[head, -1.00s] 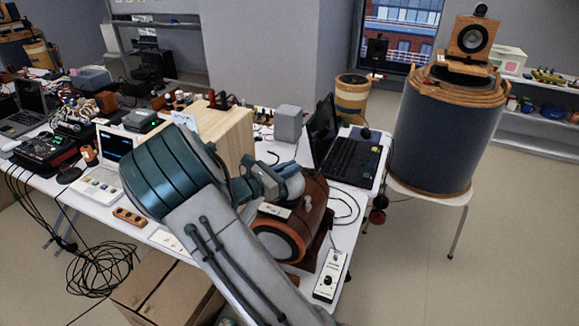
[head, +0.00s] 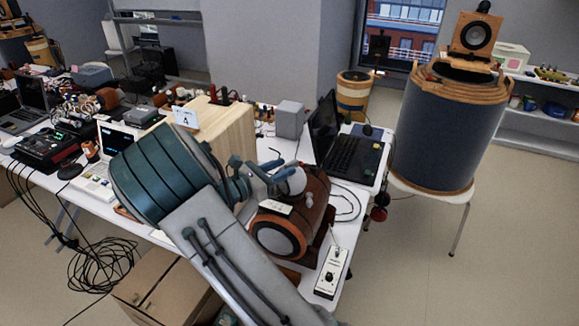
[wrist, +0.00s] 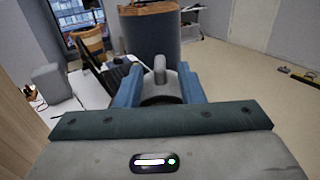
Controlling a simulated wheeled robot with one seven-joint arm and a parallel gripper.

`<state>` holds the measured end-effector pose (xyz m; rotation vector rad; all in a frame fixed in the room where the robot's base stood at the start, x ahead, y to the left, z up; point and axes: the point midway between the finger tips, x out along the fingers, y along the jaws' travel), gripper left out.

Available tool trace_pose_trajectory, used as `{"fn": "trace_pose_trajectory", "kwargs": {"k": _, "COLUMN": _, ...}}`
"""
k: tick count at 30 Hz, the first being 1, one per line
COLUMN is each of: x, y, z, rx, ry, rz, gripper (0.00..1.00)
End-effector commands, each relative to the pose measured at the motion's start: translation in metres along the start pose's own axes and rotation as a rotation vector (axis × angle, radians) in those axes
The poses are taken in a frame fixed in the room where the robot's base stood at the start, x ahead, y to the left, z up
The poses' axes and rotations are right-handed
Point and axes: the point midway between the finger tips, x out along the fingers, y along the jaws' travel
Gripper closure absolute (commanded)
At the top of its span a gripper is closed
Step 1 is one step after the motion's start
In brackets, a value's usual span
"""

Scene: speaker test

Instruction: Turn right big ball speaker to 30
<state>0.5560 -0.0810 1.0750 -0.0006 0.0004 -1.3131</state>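My gripper (head: 277,170) is over the brown speaker. In the wrist view my gripper (wrist: 160,88) has its two blue fingers apart, with a grey thing with an upright stub (wrist: 160,68) between them. No number 30 is legible.
A white control box (head: 333,272) lies at the table's near right corner. An open laptop (head: 352,157) and a wooden box (head: 232,128) stand behind my arm. A large dark drum (head: 437,130) stands on a stool at right.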

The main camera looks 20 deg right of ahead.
Motion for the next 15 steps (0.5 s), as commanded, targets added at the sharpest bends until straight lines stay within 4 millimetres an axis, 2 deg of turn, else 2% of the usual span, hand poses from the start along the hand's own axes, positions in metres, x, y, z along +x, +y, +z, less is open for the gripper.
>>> {"fn": "trace_pose_trajectory", "kwargs": {"k": 1, "x": -0.014, "y": 0.001, "z": -0.003, "rx": 0.003, "ry": 0.002, "rz": 0.006, "gripper": 0.65}}
{"fn": "trace_pose_trajectory", "kwargs": {"k": 6, "x": -0.054, "y": 0.001, "z": -0.003, "rx": 0.002, "ry": 0.002, "rz": 0.005, "gripper": 0.65}}
{"fn": "trace_pose_trajectory", "kwargs": {"k": 10, "x": -0.079, "y": 0.001, "z": -0.002, "rx": 0.001, "ry": 0.002, "rz": 0.005, "gripper": 0.65}}
{"fn": "trace_pose_trajectory", "kwargs": {"k": 15, "x": -0.098, "y": 0.001, "z": -0.001, "rx": 0.001, "ry": 0.001, "rz": 0.002, "gripper": 0.65}}
